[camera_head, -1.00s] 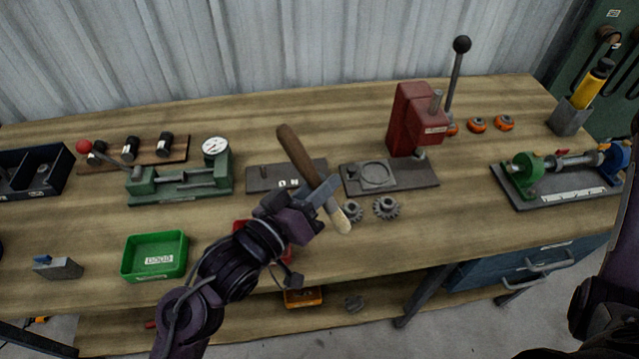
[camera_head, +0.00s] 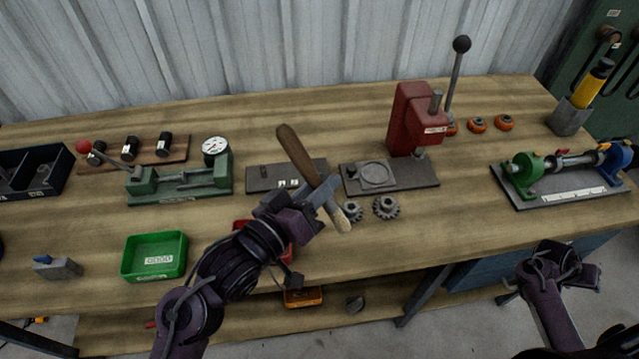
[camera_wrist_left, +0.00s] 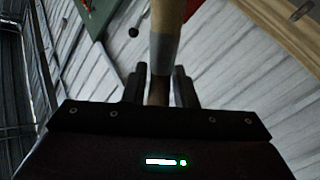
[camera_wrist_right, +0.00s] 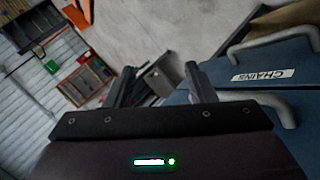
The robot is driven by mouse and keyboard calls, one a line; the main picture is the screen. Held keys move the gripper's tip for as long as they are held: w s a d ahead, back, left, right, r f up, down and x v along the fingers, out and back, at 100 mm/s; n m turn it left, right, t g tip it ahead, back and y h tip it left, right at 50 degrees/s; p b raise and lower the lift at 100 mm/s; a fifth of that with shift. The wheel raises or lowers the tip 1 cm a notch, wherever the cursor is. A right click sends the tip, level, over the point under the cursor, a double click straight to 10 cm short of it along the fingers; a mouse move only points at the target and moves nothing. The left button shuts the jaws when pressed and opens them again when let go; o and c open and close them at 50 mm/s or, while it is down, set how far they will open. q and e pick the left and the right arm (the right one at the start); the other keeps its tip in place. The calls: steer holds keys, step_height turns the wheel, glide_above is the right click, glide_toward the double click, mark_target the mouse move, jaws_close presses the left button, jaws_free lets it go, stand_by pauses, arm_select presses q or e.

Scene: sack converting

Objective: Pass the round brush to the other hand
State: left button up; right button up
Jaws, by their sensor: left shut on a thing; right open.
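The round brush (camera_head: 296,152) has a brown wooden handle, a grey metal middle and a pale tip (camera_head: 342,218). My left gripper (camera_head: 318,196) is shut on its middle and holds it tilted above the bench, handle up and to the left. In the left wrist view the brush (camera_wrist_left: 166,45) stands between the two fingers (camera_wrist_left: 158,88). My right gripper (camera_head: 548,262) is low at the right, in front of the bench's front edge and well apart from the brush. In the right wrist view its fingers (camera_wrist_right: 158,85) are open with nothing between them.
On the wooden bench (camera_head: 420,235) stand a red press (camera_head: 410,120), a green gauge fixture (camera_head: 180,185), a green tray (camera_head: 154,256), gears (camera_head: 386,207) and a green-and-blue fixture (camera_head: 560,180). Blue drawers (camera_wrist_right: 262,75) are close beside my right gripper. The bench's front right is clear.

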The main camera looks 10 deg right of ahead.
steer(key=s+a+f+n+g+y, duration=0.15)
steer(key=s+a+f, duration=0.3)
steer(key=s, duration=0.45)
steer(key=s+a+f+g, duration=0.2)
steer(key=s+a+f, duration=0.25)
steer(key=s, duration=0.45)
steer(key=s+a+f+n+g+y, duration=0.15)
steer(key=s+a+f, duration=0.3)
steer(key=s, duration=0.45)
steer(key=w+a+f+n+t+y, duration=0.1)
steer(key=w+a+f+n+t, duration=0.25)
steer(key=a+f, duration=0.55)
steer(key=w+a+f+n+t+y, duration=0.25)
steer(key=w+a+f, duration=0.25)
steer(key=a+f, duration=0.4)
steer(key=w+a+f+n+t+y, duration=0.1)
steer(key=w+a+t+y, duration=0.1)
steer(key=a, duration=1.1)
steer(key=shift+w+a+f+t+y, duration=0.35)
steer(key=shift+w+t+y, duration=0.1)
steer(key=shift+w, duration=0.25)
steer(key=shift+d, duration=0.1)
